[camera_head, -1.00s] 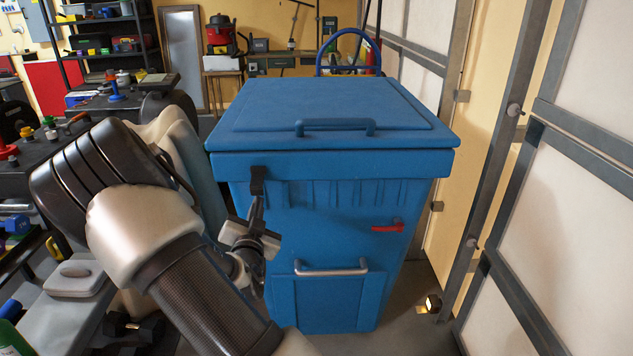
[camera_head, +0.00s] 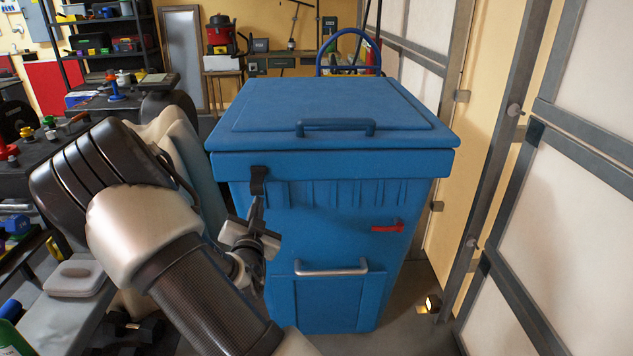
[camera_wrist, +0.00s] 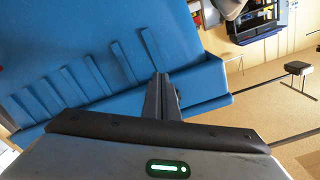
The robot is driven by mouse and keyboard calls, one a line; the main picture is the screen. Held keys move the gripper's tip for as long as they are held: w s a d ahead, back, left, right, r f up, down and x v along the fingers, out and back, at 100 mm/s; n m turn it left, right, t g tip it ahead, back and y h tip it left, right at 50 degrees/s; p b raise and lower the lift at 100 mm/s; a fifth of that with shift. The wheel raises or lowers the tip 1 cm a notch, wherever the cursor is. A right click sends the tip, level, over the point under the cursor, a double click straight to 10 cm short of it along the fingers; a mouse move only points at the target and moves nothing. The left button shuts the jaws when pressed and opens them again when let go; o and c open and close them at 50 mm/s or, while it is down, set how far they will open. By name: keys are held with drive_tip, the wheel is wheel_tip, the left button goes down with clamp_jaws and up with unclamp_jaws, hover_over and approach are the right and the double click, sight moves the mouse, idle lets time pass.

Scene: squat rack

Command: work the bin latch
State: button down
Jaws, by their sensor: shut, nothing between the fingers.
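The blue bin (camera_head: 330,215) stands upright in front of me with its lid (camera_head: 330,110) down. A black piece (camera_head: 258,180) hangs at the lid's rim on the left of the front face; it looks like a catch. A short red lever (camera_head: 387,228) lies about level on the right of the front face. My gripper (camera_head: 256,205) is shut and empty, pointing up along the left of the front, just under the black piece. I cannot tell whether they touch. In the wrist view, the shut fingers (camera_wrist: 161,98) are close to the blue bin wall (camera_wrist: 90,65).
A metal handle (camera_head: 331,268) sits low on the bin's front, and a blue handle (camera_head: 336,128) on its lid. A panelled wall (camera_head: 585,190) stands to the right. A cluttered bench (camera_head: 60,150) is on the left. Some floor shows right of the bin.

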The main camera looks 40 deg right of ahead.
idle(0.4)
drive_tip(key=shift+s+a+r, duration=0.3)
drive_tip(key=shift+s+r, duration=0.15)
drive_tip(key=shift+r, duration=0.2)
